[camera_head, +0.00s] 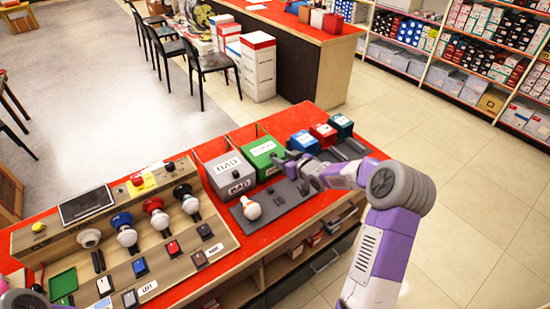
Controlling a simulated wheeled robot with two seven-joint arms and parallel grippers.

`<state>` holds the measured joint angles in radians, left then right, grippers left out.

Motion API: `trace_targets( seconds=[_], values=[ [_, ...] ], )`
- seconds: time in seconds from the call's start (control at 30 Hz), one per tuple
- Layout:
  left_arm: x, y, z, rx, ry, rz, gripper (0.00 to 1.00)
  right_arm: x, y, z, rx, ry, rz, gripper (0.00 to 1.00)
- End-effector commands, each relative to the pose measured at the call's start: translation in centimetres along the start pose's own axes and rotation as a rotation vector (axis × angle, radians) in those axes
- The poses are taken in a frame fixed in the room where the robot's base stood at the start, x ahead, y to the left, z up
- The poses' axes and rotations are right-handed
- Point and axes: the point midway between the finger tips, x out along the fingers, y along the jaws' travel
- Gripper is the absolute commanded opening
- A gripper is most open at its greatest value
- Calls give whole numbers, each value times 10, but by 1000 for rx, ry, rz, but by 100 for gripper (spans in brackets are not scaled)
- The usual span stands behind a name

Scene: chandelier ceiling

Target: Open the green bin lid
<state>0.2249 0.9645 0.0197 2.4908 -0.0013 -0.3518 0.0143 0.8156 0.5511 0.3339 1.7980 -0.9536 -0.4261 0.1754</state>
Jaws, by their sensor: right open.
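The green bin (262,158) is a small box with a white label on its lid, standing on the red-topped counter (301,118) beside a grey bin (231,176) marked BAD. The green lid looks closed. My right gripper (285,163) reaches in from the right, open, with its fingertips close to the right side of the green bin. I cannot tell whether they touch it. At the bottom left corner only a small part of my left arm shows, and its jaws cannot be made out.
A grey tray with a white bulb (251,207) lies in front of the bins. Blue (304,142), red (323,134) and teal (341,125) boxes stand to the right. A wooden panel with bulbs, switches and a screen (86,205) fills the left side.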

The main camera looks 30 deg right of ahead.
Motion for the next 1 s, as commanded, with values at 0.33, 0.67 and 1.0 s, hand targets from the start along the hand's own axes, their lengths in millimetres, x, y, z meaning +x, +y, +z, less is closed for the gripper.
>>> trace_targets(
  seconds=[0.33,0.67,1.0],
  values=[
    [7,-2,0,0,0,0,43,48,-1,0,0,1,-2,49],
    [7,-3,0,0,0,0,43,55,-1,0,0,0,-1,49],
    [7,-3,0,0,0,0,43,55,-1,0,0,0,-1,6]
  ],
)
